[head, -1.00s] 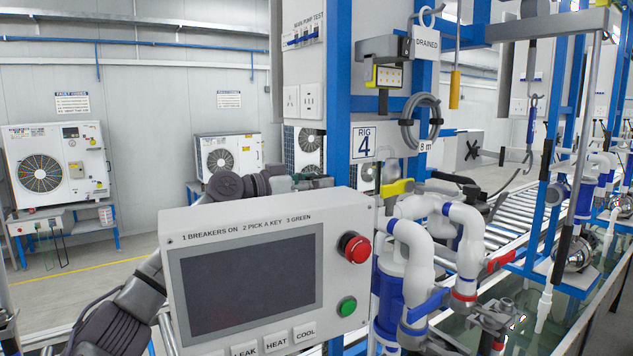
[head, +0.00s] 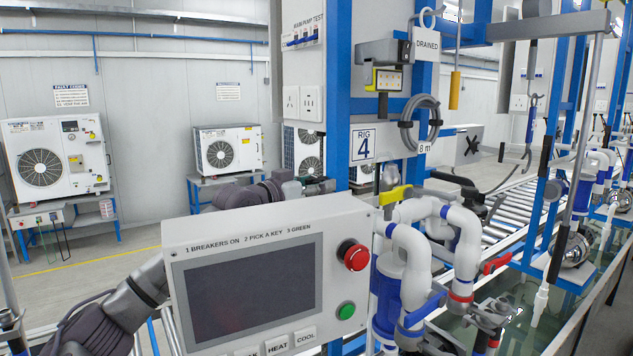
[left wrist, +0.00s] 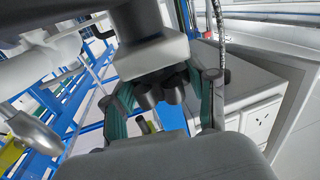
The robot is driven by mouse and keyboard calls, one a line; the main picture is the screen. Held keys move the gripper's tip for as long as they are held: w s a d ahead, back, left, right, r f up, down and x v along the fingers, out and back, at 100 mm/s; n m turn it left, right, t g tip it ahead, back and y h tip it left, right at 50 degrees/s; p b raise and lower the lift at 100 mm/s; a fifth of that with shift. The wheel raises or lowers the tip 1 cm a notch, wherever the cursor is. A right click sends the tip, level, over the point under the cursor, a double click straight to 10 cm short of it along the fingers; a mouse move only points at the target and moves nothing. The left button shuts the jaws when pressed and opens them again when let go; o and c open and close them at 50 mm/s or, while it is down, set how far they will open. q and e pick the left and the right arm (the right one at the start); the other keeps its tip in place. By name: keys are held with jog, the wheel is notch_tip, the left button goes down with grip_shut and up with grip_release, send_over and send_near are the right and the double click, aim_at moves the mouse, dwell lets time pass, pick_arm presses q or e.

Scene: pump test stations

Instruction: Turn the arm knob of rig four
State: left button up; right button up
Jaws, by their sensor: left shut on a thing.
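The arm knob (left wrist: 161,93) is black and lobed. It sits beneath a beige-grey block in the left wrist view. My left gripper (left wrist: 166,108) has its green-padded fingers on both sides of it and is shut on it. In the head view my left arm passes behind the control panel, and the left gripper (head: 318,187) shows only partly above the panel's top edge, close to the blue post. The knob itself cannot be made out there. The RIG 4 sign (head: 363,143) hangs on that post. I do not make out my right gripper.
The control panel (head: 250,235), with a red button (head: 353,255) and a green button (head: 346,310), stands in front of my left arm. White pipes (head: 415,240) with coloured valve handles stand right of it. A coiled grey hose (head: 421,122) hangs above.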

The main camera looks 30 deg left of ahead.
pick_arm(q)
jog(key=o, duration=1.2)
jog(key=shift+c, duration=0.2)
jog(key=v, duration=0.7)
jog(key=shift+s, duration=0.25)
